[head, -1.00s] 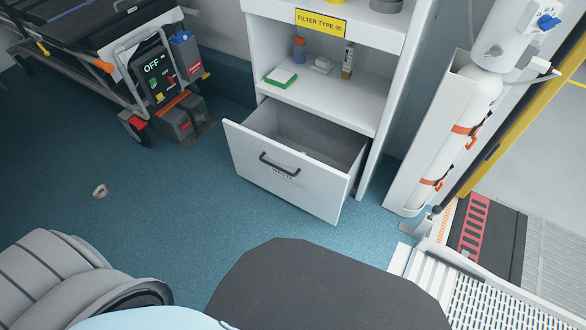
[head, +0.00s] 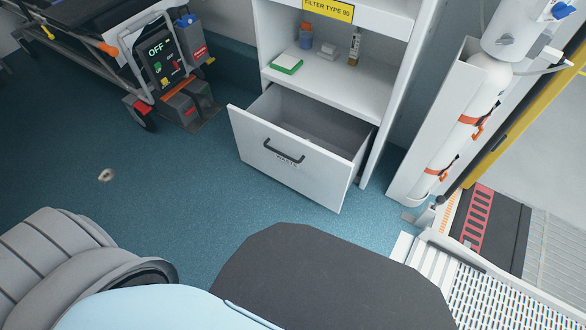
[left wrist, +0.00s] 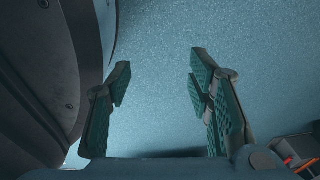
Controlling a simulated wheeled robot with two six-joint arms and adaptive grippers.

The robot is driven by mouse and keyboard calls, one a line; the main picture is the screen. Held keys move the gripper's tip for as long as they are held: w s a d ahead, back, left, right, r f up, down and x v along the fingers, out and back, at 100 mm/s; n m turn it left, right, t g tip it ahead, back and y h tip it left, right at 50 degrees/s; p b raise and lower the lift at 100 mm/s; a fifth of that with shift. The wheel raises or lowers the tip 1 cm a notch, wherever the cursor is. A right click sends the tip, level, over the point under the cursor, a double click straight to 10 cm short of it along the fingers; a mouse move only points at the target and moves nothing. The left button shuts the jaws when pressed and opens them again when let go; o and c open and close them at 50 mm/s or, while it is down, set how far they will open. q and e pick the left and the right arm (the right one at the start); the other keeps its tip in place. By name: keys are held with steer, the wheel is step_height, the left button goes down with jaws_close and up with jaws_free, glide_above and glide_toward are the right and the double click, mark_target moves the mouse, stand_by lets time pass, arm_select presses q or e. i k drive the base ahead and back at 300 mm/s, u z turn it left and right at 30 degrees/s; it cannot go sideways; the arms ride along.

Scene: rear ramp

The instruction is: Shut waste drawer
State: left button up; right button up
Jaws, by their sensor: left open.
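The white waste drawer (head: 290,158) is pulled out at the bottom of the white cabinet in the head view. The part of the inside that shows looks empty. My left gripper (left wrist: 158,85) shows only in the left wrist view. Its two green-padded fingers are apart with nothing between them, above the blue floor. The drawer is not visible in that view. My right gripper is not in either view.
A cabinet shelf (head: 335,88) above the drawer holds small items. A stretcher (head: 95,35) with a control box stands at the upper left. A white gas cylinder (head: 465,125) stands right of the cabinet. Blue floor (head: 175,205) lies open in front, with a small round object (head: 106,175).

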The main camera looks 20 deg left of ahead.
mark_target(270, 134)
steer(key=u, duration=0.8)
steer(key=i, duration=1.1)
steer(key=z, duration=0.35)
